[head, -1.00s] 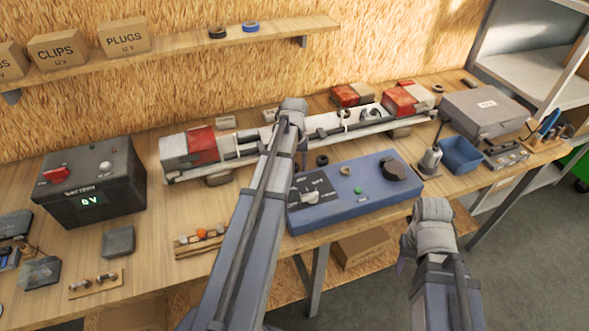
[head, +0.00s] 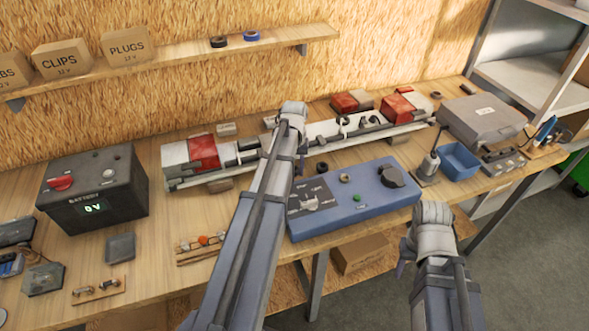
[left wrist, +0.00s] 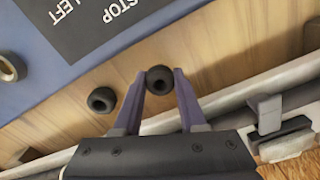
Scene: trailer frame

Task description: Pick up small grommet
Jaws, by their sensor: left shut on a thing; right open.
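In the left wrist view, my left gripper (left wrist: 160,76) is shut on a small black grommet (left wrist: 159,79), held between its fingertips. A second black grommet (left wrist: 101,100) lies on the wooden bench just left of the fingers; it also shows in the head view (head: 322,168) beside the blue control box. My right gripper (head: 403,262) is open and empty, in front of the bench at the lower right.
The light bar (head: 335,130) runs behind. A battery (head: 92,190) stands left; a blue bin (head: 460,160) and grey case (head: 482,118) stand right.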

